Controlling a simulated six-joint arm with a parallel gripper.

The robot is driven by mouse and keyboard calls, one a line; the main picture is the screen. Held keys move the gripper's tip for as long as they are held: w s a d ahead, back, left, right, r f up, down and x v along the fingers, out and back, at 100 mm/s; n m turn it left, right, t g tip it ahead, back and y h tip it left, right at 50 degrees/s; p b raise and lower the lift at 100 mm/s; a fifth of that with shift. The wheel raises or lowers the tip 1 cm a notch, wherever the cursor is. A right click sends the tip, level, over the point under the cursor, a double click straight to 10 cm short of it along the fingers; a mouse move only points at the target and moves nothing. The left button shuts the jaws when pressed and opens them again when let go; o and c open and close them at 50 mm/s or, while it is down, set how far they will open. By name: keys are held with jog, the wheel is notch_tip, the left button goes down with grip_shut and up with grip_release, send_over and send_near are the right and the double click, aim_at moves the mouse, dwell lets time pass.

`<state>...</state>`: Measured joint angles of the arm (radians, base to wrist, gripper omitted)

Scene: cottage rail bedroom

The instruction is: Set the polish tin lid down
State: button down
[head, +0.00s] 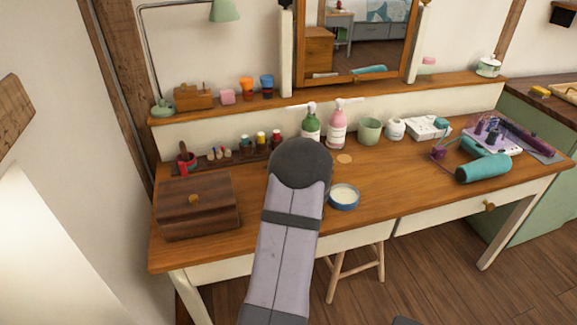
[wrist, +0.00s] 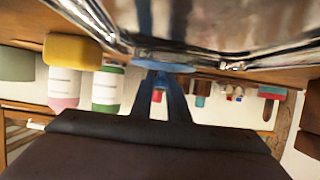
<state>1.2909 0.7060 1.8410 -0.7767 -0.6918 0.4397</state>
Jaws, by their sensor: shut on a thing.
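The polish tin (head: 344,203) stands open on the wooden desk, a round blue tin with pale cream contents, just right of my arm. In the wrist view my gripper (wrist: 167,78) is shut on a blue piece (wrist: 163,66), which looks like the edge of the lid. Most of the held lid is hidden, and I cannot tell whether it touches the desk. A large shiny metallic surface (wrist: 220,30) fills the top of the wrist view, too close to identify. In the head view my arm hides the gripper and the lid.
A brown wooden box (head: 197,205) sits left of my arm. A green bottle (head: 310,125), a pink bottle (head: 337,129) and a green cup (head: 369,131) stand behind. The desk (head: 405,185) is bare right of the tin, towards a teal roll (head: 482,168).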

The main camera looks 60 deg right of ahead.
jog(key=shift+f, duration=0.1)
jog(key=c, duration=1.7)
grip_release()
jog(key=shift+r, duration=0.2)
jog(key=v, duration=1.2)
